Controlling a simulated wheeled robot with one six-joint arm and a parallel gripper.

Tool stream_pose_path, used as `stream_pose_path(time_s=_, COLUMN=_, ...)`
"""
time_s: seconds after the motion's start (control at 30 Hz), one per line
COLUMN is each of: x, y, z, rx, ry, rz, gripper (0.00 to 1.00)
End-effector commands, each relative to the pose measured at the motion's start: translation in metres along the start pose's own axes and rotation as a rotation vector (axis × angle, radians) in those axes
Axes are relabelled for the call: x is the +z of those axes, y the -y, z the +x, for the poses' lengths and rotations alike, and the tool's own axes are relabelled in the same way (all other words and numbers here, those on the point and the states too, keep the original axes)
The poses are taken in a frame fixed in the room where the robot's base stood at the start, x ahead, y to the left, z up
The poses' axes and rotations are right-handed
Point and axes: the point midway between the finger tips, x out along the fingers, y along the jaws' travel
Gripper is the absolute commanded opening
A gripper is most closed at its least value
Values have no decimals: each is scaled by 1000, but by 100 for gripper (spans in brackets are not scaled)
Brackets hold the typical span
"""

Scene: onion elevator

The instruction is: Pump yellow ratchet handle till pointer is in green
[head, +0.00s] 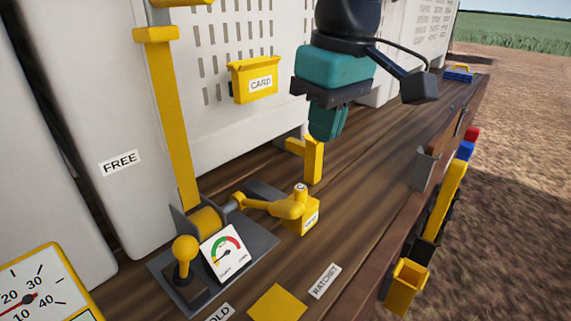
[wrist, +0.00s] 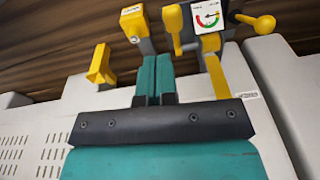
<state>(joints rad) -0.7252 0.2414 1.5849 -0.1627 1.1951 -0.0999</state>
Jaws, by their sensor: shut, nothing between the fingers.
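The long yellow ratchet handle (head: 175,115) stands upright from its grey base plate (head: 262,243), with a crosspiece near its top. It also shows in the wrist view (wrist: 217,78), to the right of my fingers. The gauge (head: 224,252) faces me beside the handle's foot, with green and red arcs. The gauge also shows in the wrist view (wrist: 207,17). Its pointer is too small to read surely against the green. My gripper (head: 326,138) is shut and empty, hanging above the bench right of the handle, apart from it. The shut fingers show in the wrist view (wrist: 154,65).
A yellow knob lever (head: 185,250) stands left of the gauge. A yellow bracket (head: 312,160) stands behind. A CARD box (head: 254,80) hangs on the white panel. Bare bench (head: 385,150) lies right of my gripper.

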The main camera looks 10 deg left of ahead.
Motion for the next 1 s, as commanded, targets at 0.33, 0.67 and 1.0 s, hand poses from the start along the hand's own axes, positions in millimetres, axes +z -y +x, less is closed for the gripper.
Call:
stream_pose_path(time_s=0.33, x=-51, y=29, z=-21, rx=21, ry=12, rz=-62, gripper=0)
stream_pose_path(time_s=0.67, x=-51, y=28, z=-16, rx=21, ry=12, rz=-60, gripper=0)
stream_pose_path(time_s=1.0, x=-50, y=27, z=41, rx=20, ry=17, rz=-59, gripper=0)
